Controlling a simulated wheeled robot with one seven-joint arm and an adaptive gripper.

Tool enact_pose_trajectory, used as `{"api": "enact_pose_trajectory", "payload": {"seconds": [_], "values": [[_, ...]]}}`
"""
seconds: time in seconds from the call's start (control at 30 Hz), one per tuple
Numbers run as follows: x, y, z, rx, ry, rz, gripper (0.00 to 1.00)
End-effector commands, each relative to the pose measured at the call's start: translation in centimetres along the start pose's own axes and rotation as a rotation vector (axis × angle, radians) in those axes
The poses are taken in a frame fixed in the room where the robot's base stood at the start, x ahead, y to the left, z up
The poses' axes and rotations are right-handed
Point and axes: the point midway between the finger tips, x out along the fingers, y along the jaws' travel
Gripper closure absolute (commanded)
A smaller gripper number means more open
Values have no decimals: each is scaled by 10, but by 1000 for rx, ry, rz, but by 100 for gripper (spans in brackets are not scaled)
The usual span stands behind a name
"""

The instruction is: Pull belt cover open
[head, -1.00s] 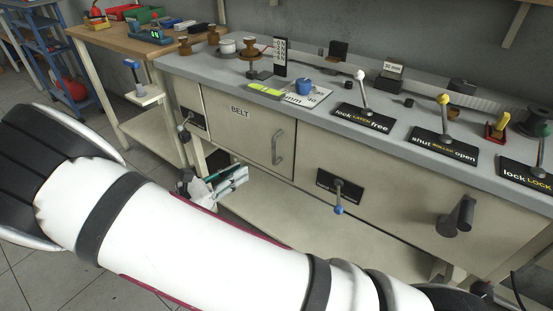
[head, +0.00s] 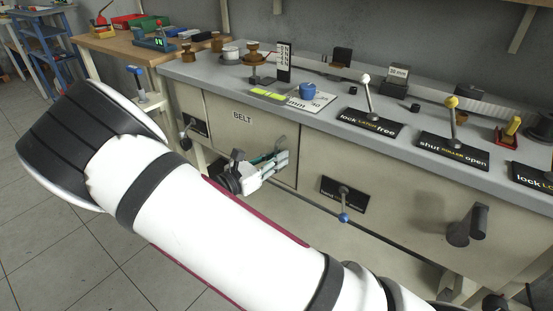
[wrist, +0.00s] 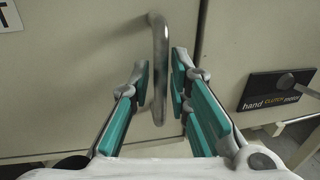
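The belt cover (head: 222,124) is a cream panel labelled BELT on the front of the bench, and it looks closed. Its grey vertical bar handle (wrist: 159,60) shows in the wrist view, near the panel's right edge. My gripper (wrist: 161,85) is open, with its teal-padded fingers on either side of the handle's lower part. No firm grip on the bar shows. In the head view my gripper (head: 277,160) is in front of the cover's right side and largely hides the handle.
A clutch lever plate (wrist: 279,89) is right of the cover; its lever (head: 344,205) hangs down with a blue knob. A dark crank handle (head: 467,225) sticks out further right. Levers and small parts stand on the bench top (head: 320,112). Open floor (head: 60,235) lies at left.

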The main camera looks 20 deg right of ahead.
Motion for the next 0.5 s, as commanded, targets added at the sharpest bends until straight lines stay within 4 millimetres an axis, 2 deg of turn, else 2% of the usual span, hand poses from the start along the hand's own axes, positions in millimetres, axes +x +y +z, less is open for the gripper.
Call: {"api": "enact_pose_trajectory", "payload": {"seconds": [0.33, 0.43, 0.5], "values": [[4, 0, 0, 0, 0, 0, 82], [4, 0, 0, 0, 0, 0, 100], [4, 0, 0, 0, 0, 0, 100]]}}
